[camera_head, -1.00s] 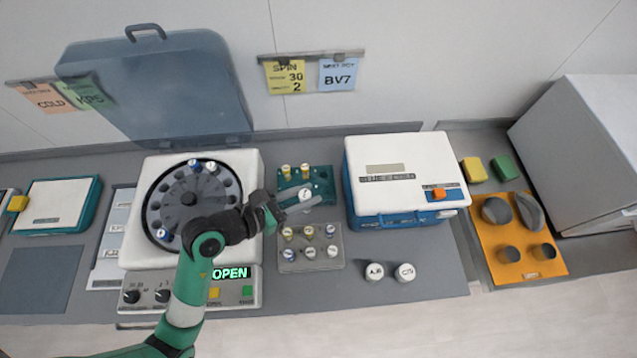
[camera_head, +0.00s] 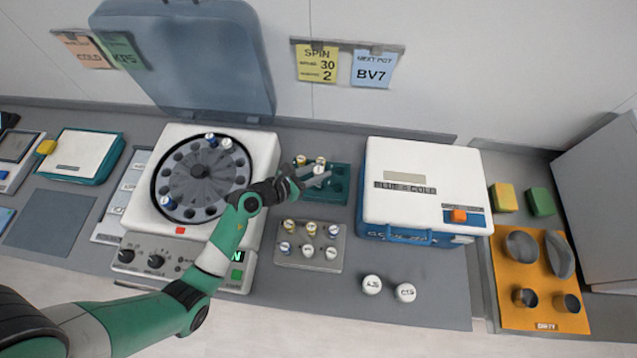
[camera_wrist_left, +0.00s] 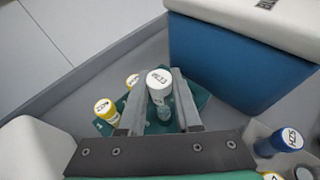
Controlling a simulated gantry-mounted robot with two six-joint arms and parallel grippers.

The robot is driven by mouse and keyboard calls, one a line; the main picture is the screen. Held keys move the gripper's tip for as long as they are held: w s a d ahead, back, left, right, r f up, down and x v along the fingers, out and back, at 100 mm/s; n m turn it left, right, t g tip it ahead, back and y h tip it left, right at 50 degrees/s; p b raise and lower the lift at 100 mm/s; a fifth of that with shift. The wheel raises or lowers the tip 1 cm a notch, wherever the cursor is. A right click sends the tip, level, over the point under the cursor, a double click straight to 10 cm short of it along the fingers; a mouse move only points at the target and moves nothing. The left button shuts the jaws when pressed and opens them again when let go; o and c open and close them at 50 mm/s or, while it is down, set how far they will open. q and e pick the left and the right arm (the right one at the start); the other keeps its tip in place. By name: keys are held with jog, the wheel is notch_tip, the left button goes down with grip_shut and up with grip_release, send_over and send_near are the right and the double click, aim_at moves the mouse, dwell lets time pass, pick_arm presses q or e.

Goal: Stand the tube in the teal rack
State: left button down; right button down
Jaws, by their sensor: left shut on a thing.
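The tube has a white, dark-lettered cap (camera_wrist_left: 160,80) and a clear bluish body. My left gripper (camera_head: 318,180) is shut on it; in the left wrist view the tube stands between the two grey fingers (camera_wrist_left: 160,108). The teal rack (camera_head: 340,192) is directly under the gripper in the head view, and its teal surface (camera_wrist_left: 195,97) shows around the fingers in the wrist view. The tube's lower end is hidden, so I cannot tell whether it is in a hole. Two yellow-capped tubes (camera_wrist_left: 104,108) stand at the rack's left side. My right gripper is not in view.
A grey rack (camera_head: 285,262) with several capped tubes lies in front of the teal rack. An open centrifuge (camera_head: 265,150) is to the left and a blue-and-white box (camera_head: 400,160) to the right. Two white-capped containers (camera_head: 371,285) stand in front of the box.

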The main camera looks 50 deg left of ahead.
pick_arm(q)
jog(key=shift+f+b, duration=1)
jog(key=shift+f, duration=1.4)
jog(key=shift+f, duration=0.15)
jog(key=c, duration=0.9)
grip_release()
jog(key=shift+s+r, duration=0.2)
jog(key=shift+r, duration=0.1)
jog(key=p+v, duration=0.2)
jog(key=v, duration=0.9)
jog(key=shift+s+p, duration=0.25)
jog(key=shift+p, duration=0.15)
